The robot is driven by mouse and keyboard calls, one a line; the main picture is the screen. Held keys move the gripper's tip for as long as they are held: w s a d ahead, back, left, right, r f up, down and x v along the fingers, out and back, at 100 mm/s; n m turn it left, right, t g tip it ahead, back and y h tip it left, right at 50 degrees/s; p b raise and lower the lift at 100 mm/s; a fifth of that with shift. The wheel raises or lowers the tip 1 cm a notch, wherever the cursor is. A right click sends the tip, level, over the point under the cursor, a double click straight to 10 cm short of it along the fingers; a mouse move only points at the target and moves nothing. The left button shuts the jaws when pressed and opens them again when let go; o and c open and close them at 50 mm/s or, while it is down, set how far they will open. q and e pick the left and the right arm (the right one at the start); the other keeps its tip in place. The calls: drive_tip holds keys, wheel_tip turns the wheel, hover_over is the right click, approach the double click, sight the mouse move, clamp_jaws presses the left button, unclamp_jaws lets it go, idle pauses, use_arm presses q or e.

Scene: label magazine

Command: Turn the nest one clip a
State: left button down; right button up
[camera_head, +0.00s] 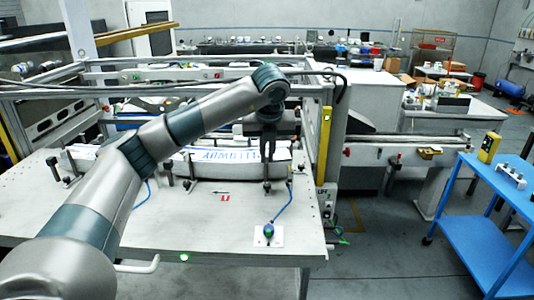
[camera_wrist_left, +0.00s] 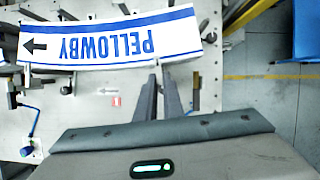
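A long white label stack with blue lettering (camera_head: 225,158) lies on the pale machine table (camera_head: 130,225), between dark upright posts. In the left wrist view the label (camera_wrist_left: 95,45) reads "PELLOWBY" upside down, with a black arrow pointing left on a blue-edged band. My left gripper (camera_head: 267,187) points down at the right front of the stack. In the left wrist view its two fingers (camera_wrist_left: 160,76) reach to the label's lower edge, with a narrow gap between them. I cannot tell whether they touch or hold anything. No right gripper shows. I cannot tell which part is the nest.
A blue-green knob (camera_head: 268,231) on a white plate trails a blue cable. A yellow post (camera_head: 324,145) stands at the right. A blue cart (camera_head: 490,215) stands apart, with floor between.

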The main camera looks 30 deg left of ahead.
idle(0.3)
use_arm(q)
drive_tip(key=shift+w+a+r+m+g+h+b, duration=0.15)
drive_tip(key=shift+a+m+h+b, duration=0.75)
drive_tip(key=shift+m, duration=2.1)
drive_tip(key=shift+w+a+f+m+g+h+b, duration=0.1)
drive_tip(key=shift+a+m+h+b, duration=0.85)
drive_tip(key=shift+m, duration=2.05)
drive_tip(key=shift+w+a+r+m+g+h+b, duration=0.15)
drive_tip(key=shift+a+m+h+b, duration=0.3)
drive_tip(key=shift+m+h, duration=1.75)
drive_tip(key=shift+s+f+m+y, duration=0.1)
drive_tip(key=shift+m+y, duration=0.75)
drive_tip(key=shift+m, duration=0.05)
drive_tip(key=c, duration=1.9)
unclamp_jaws()
